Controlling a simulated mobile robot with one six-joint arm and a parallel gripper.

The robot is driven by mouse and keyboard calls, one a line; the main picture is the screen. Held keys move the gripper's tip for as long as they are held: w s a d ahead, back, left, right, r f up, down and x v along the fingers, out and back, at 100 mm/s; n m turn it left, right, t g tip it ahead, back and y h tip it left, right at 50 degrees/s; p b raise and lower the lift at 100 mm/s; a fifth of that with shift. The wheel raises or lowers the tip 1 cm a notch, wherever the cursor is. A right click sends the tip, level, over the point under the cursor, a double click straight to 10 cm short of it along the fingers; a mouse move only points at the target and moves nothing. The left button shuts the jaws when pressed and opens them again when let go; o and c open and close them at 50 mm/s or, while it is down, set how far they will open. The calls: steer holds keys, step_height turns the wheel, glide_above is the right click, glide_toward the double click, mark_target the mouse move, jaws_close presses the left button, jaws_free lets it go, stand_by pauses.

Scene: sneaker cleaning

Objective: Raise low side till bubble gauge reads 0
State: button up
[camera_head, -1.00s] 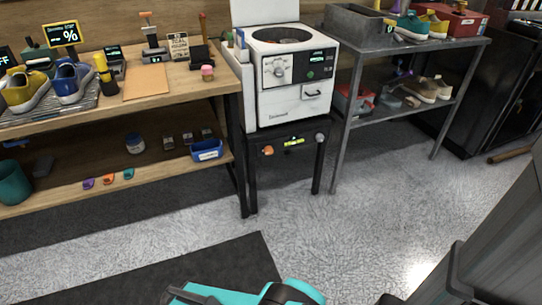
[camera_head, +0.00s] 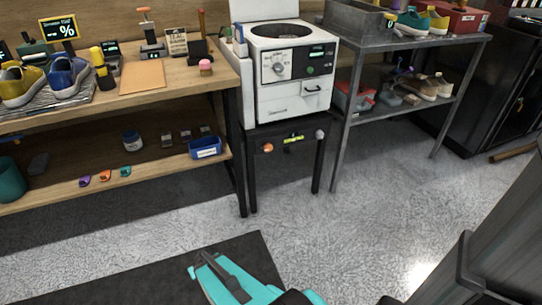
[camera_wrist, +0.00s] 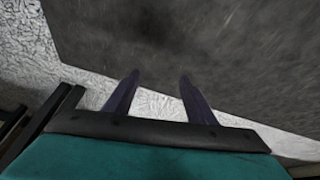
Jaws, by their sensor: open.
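A green-yellow bubble gauge (camera_head: 293,139) sits on the front rail of a black stand (camera_head: 250,172) under a white machine (camera_head: 290,92). An orange knob (camera_head: 268,148) is at the rail's left end and a grey knob (camera_head: 319,134) at its right end. The gauge's bubble is too small to read. My gripper shows in the wrist view (camera_wrist: 155,95) with its two dark fingers apart and nothing between them. It is over the floor, well away from the stand.
A wooden workbench (camera_head: 165,82) with shoes and tools stands left of the stand. A metal shelf (camera_head: 400,45) with shoes stands to the right. A dark mat (camera_head: 150,275) lies in front. The speckled floor (camera_head: 350,225) between is clear.

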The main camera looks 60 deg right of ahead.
steer(key=w+d+r+m+t+h+b, duration=0.1)
steer(key=w+d+r+t, duration=0.1)
steer(key=d, duration=0.5)
steer(key=w+d+r+m+t+h+b, duration=0.1)
steer(key=w+d+r+h, duration=0.1)
steer(key=d, duration=0.5)
steer(key=m+t+h+b, duration=0.1)
steer(key=t+h+b, duration=0.3)
steer(key=t+h, duration=0.5)
glide_toward(269, 149)
steer(key=s+a+f+t+y, duration=0.2)
steer(key=s+f, duration=0.1)
steer(key=s, duration=0.2)
steer(key=shift+w+r, duration=0.1)
steer(key=shift+w, duration=0.05)
steer(key=shift+w, duration=0.1)
steer(key=shift+b+x, duration=1.25)
steer(key=shift+x, duration=5.6)
steer(key=shift+r, duration=0.2)
steer(key=shift+d, duration=0.1)
steer(key=c, duration=1)
